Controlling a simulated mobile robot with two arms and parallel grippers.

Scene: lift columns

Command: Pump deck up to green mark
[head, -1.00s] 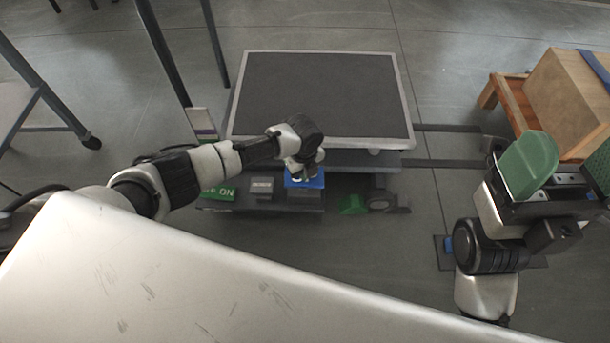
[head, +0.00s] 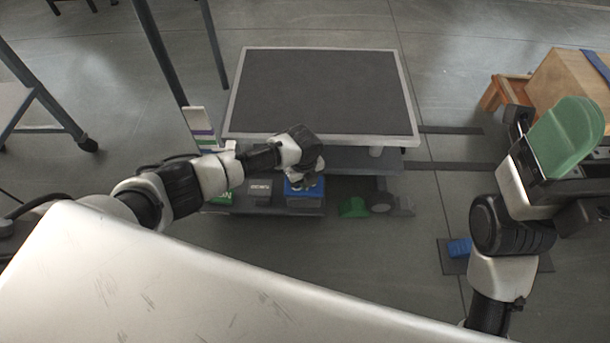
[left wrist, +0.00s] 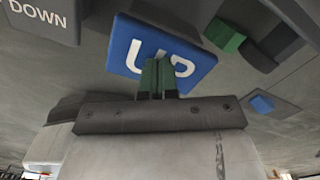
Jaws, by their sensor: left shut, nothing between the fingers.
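The deck (head: 325,90) is a dark platform with a pale rim, raised above its base in the head view. Left of it stands a white marker strip (head: 198,122) with a purple and a green band; its lower part is partly covered by my left arm. My left gripper (head: 306,184) is shut and empty, at the blue UP button (head: 292,193). In the left wrist view the green fingertips (left wrist: 157,75) overlap the UP button (left wrist: 190,62); I cannot tell how far it is pressed. My right gripper (head: 585,140) is at the right edge, partly out of frame.
A grey DOWN button (left wrist: 45,18) sits left of UP, also in the head view (head: 260,189). A green sign is partly hidden by my left arm. A blue pedal (head: 459,248) lies on the floor. A cardboard box (head: 570,85) on a wooden stand is at right.

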